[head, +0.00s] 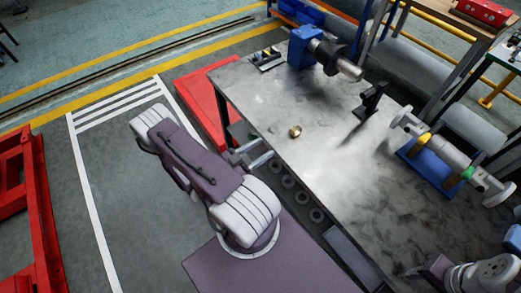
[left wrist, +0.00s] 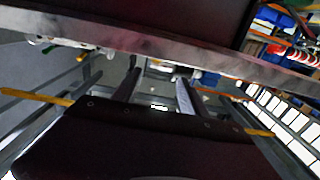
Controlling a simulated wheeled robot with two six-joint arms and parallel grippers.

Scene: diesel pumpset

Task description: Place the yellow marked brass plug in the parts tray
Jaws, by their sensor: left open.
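A small brass plug (head: 295,131) lies on the grey metal table near its left edge; a yellow mark cannot be made out at this size. My left gripper (head: 263,152) is open and empty at the table's left edge, to the left of the plug and apart from it. Its two spread fingers also show in the left wrist view (left wrist: 158,95), with the table edge across the picture; the plug is not recognisable there. A small dark tray with several small parts (head: 266,60), apparently the parts tray, sits at the table's back left corner. My right arm shows at the lower right; its fingers are unclear.
A blue machine with a grey cylinder (head: 308,48) stands beside the tray. A black bracket (head: 370,100) stands mid-table. A pipe assembly on a blue cradle (head: 432,172) lies at the right. The table (head: 300,85) is clear between plug and tray.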

